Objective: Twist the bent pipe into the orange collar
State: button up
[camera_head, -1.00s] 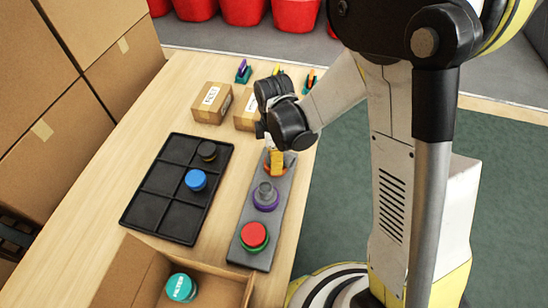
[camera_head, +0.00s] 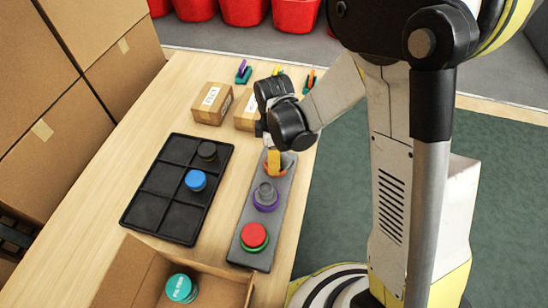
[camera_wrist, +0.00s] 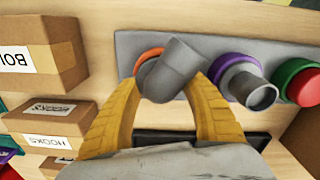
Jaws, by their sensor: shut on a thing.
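The bent pipe (camera_wrist: 172,70) is a grey elbow, seen in the wrist view between my two yellow fingers. My gripper (camera_wrist: 165,86) is shut on it. The orange collar (camera_wrist: 147,55) shows as an arc at the pipe's base, on the grey rack. The pipe stands at the collar; how deep it sits inside cannot be told. In the head view, my gripper (camera_head: 273,163) points down over the orange collar (camera_head: 287,168) at the rack's far end, and the pipe is hidden there.
The grey rack (camera_head: 242,220) also holds a purple collar (camera_head: 265,204) with a grey fitting and a green collar with a red cap (camera_head: 254,235). A black tray (camera_head: 150,211) lies left of it. Small cardboard boxes (camera_head: 211,103) stand behind; an open carton (camera_head: 222,286) is in front.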

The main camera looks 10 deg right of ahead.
jog(key=o, duration=1.8)
jog(key=shift+r+p, duration=2.5)
jog(key=shift+r, duration=1.05)
